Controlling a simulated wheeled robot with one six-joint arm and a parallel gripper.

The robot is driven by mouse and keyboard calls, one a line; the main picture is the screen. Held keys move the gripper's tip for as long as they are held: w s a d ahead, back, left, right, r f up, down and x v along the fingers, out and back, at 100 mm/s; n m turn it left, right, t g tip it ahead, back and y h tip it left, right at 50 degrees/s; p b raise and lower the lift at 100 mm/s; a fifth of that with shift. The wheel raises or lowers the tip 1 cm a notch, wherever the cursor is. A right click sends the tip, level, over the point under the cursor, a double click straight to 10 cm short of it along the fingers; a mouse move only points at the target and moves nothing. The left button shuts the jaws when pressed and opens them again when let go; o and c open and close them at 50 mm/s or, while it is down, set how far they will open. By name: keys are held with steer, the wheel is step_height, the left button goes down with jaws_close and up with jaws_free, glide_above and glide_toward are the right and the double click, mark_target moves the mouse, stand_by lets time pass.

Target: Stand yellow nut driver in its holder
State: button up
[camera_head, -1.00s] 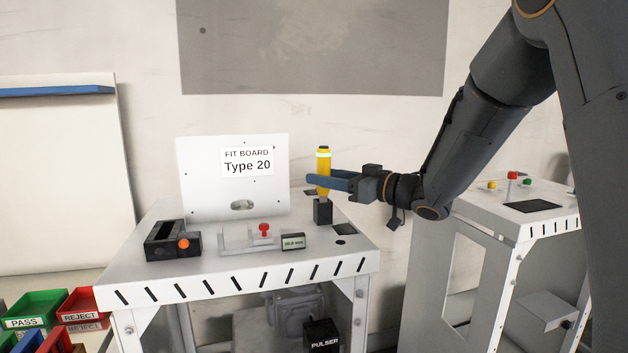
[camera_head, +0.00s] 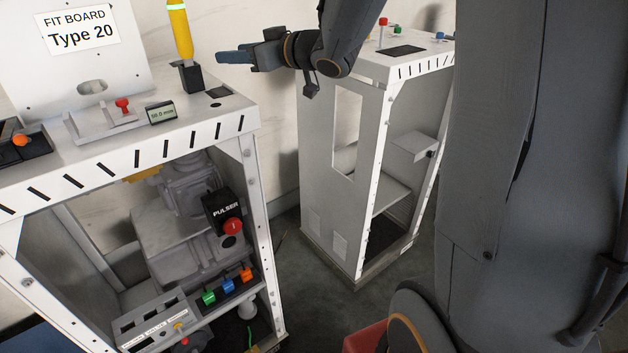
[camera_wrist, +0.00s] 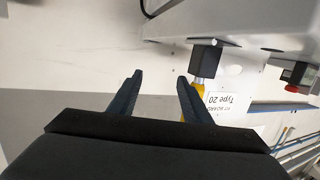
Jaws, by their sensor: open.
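The yellow nut driver (camera_head: 180,34) stands upright in its black holder (camera_head: 191,77) at the back right of the white bench top. Its upper end is cut off by the frame edge. My gripper (camera_head: 218,57) is open and empty, to the right of the driver and apart from it. In the wrist view, my gripper's two blue fingers (camera_wrist: 157,88) are spread with nothing between them. The yellow handle (camera_wrist: 199,89) and black holder (camera_wrist: 206,61) appear beyond the right finger, which partly hides the handle.
A Type 20 fit board (camera_head: 80,60) stands behind a fixture with a red knob (camera_head: 122,104) and a small display (camera_head: 161,113). A pulser box (camera_head: 224,212) sits below the bench top. A second white cabinet (camera_head: 345,180) stands to the right, with a floor gap between.

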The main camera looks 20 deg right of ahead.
steer(key=s+d+f+m+g+h, duration=0.25)
steer(key=s+d+f+h, duration=0.2)
steer(key=f, duration=0.35)
steer(key=s+d+f+m+g+h, duration=0.25)
steer(key=s+d+f+h, duration=0.2)
steer(key=f, duration=0.35)
steer(key=s+a+f+m+g, duration=0.1)
steer(key=s+f+g, duration=0.2)
steer(key=s, duration=0.7)
steer(key=s+a+f+m+g, duration=0.1)
steer(key=s+f+g, duration=0.3)
steer(key=s, duration=0.6)
steer(key=shift+s+f, duration=0.4)
steer(key=shift+f, duration=0.2)
